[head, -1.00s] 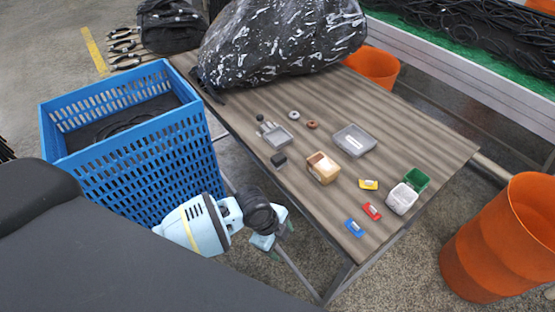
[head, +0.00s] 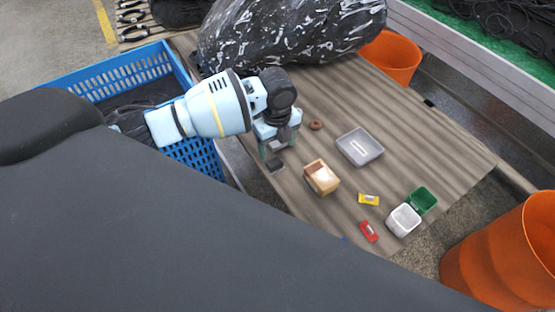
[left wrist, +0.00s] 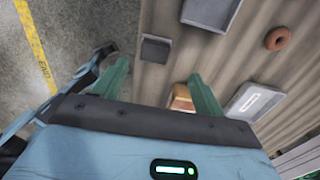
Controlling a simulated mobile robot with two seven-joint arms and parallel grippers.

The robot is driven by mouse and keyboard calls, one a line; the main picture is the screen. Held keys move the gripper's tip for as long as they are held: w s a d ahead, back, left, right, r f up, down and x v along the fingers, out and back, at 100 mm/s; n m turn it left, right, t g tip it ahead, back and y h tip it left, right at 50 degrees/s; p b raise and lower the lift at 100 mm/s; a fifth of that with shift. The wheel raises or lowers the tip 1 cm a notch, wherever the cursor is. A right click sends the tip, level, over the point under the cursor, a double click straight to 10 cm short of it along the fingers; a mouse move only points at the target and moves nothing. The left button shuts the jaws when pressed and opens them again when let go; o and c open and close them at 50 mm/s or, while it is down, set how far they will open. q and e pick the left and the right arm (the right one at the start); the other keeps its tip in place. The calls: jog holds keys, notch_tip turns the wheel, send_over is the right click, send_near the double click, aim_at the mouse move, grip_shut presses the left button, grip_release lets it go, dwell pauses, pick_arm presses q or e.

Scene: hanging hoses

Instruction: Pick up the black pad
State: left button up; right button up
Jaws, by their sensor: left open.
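The black pad (head: 276,167) is a small dark block lying on the striped table, near its left edge. In the left wrist view the pad (left wrist: 155,49) lies just beyond and between the two green fingertips, not touching them as far as I can tell. My left gripper (head: 280,146) is open and empty, above and close to the pad, with its fingers pointing down to the table. It shows in the left wrist view too (left wrist: 158,77). My right gripper is in neither view.
A wooden box (head: 321,177), a grey tray (head: 360,147), a brown ring (head: 315,125) and small white (head: 403,220) and green (head: 422,199) bins stand to the right. A large black bag (head: 290,35) lies behind. The blue crate (head: 205,158) is beside the table.

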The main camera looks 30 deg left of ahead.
aim_at(274, 162)
pick_arm(q)
jog(key=shift+s+f, duration=0.15)
jog(key=shift+f, duration=0.95)
jog(key=shift+a+f, duration=0.1)
jog(key=shift+f, duration=0.3)
jog(key=f, duration=0.4)
jog(key=shift+s+a+f, duration=0.15)
jog(key=shift+s+f, duration=0.1)
jog(key=shift+f, duration=0.15)
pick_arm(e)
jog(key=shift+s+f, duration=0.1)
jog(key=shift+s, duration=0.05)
pick_arm(q)
jog(key=c, duration=1.1)
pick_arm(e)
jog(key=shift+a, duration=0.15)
pick_arm(q)
jog(key=shift+r, duration=0.15)
